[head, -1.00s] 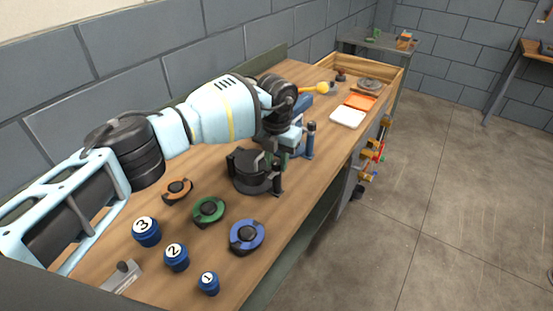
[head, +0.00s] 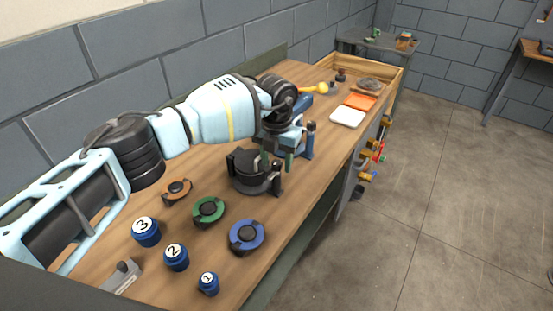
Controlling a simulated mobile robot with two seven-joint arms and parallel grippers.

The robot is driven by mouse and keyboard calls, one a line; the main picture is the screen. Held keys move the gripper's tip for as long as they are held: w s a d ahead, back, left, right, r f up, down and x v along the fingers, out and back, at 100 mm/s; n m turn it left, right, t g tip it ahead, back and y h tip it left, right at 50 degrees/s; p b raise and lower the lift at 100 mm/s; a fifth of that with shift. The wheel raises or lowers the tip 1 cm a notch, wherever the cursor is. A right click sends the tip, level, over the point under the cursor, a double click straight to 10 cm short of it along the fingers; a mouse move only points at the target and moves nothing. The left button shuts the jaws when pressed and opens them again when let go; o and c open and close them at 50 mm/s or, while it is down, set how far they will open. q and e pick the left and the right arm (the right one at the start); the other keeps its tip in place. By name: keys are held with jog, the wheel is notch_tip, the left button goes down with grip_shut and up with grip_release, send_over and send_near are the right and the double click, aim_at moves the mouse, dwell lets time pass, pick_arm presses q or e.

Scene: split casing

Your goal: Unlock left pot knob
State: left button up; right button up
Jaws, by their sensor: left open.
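The black pot-like casing (head: 246,181) stands on the wooden bench near the middle. It has dark upright parts at its rim, one of them at the right side (head: 277,184). My left gripper (head: 276,160) points down over the back right part of the casing. Its two dark green fingers are apart, with nothing seen held between them. The arm and wrist cover part of what lies behind the casing. I cannot tell for sure which part is the left knob, or whether a finger touches it. My right gripper is out of view.
Orange (head: 177,191), green (head: 208,211) and blue (head: 246,236) round pieces lie in front. Numbered blue knobs (head: 176,257) stand nearer. A blue device (head: 308,141) stands close behind the gripper. White (head: 348,117) and orange (head: 360,101) trays lie farther back.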

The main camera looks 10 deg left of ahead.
aim_at(276, 163)
pick_arm(q)
jog(key=shift+r, duration=3.95)
jog(key=shift+f, duration=0.1)
